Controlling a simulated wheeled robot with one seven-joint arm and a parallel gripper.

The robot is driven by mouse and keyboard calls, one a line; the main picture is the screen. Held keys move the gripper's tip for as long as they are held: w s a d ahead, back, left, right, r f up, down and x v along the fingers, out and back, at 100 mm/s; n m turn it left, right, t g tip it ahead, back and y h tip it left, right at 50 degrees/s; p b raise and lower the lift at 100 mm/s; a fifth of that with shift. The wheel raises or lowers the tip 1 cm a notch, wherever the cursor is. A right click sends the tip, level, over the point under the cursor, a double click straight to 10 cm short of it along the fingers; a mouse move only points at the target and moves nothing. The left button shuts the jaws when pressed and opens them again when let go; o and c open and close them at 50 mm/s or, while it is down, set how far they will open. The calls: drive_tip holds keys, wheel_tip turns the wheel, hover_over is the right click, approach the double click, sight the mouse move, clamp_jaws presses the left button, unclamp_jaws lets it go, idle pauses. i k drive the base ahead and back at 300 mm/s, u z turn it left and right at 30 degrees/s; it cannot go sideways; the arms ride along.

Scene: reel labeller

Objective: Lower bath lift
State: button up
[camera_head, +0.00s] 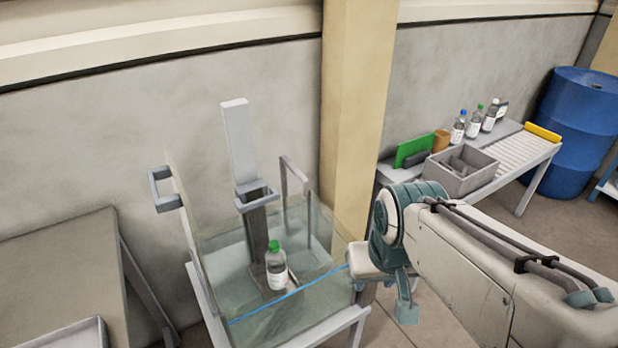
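The bath is a clear-walled tank (215,290) on a grey stand, with a blue line along its near side. The bath lift (239,145) is a tall grey upright with a bracket-like handle (257,196) partway up. Its darker lower part goes down into the tank. A clear bottle (276,272) with a green cap and white label stands upright at the foot of the lift; its exact support is unclear. My gripper (405,306) is right of the tank, apart from the lift handle. Only a teal part shows at its end, so its opening cannot be made out.
Grey brackets (165,188) rise at the tank's left and back right. A table (60,265) with a tray stands at left. At back right, a bench holds a grey divided box (460,176), several bottles and a roller section. A blue drum (577,130) and beige pillar (357,110) stand behind.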

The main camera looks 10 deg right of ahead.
sight(252, 193)
drive_tip(key=z, duration=1.35)
drive_tip(key=k, duration=0.55)
drive_tip(key=u, duration=1.6)
drive_tip(key=i, duration=0.5)
drive_tip(key=z, duration=0.05)
